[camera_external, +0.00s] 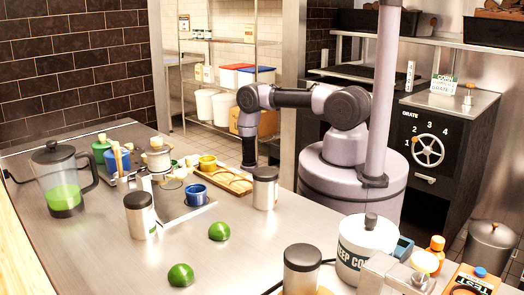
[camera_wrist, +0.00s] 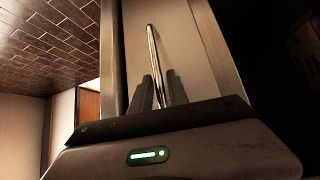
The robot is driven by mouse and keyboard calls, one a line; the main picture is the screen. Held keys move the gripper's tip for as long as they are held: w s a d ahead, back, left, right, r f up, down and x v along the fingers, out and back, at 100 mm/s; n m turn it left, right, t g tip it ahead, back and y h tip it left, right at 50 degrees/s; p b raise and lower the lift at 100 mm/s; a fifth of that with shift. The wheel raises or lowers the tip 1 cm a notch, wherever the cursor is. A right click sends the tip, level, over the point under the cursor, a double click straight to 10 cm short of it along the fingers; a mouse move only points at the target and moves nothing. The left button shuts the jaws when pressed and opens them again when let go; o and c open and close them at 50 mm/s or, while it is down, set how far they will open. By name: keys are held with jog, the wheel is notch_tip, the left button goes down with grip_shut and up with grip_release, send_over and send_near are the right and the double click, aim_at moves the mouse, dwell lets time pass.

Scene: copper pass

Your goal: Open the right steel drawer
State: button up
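In the wrist view a thin round steel bar handle (camera_wrist: 152,50) stands out in front of a pale steel drawer front (camera_wrist: 190,50). The two dark fingers of my gripper (camera_wrist: 160,88) stand on either side of the handle's near part, with a narrow gap between them. I cannot tell whether they touch the bar. In the external view my arm reaches down behind the far edge of the steel counter (camera_external: 110,245). The gripper, the handle and the drawer are hidden there.
A steel canister (camera_external: 265,188) and a wooden tray (camera_external: 225,178) stand on the counter near my arm. A green-filled jug (camera_external: 62,190), a blue cup (camera_external: 196,195) and limes (camera_external: 219,231) are also on it. A black stove (camera_external: 440,140) stands at the right.

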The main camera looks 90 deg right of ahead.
grip_shut()
dwell(1.5)
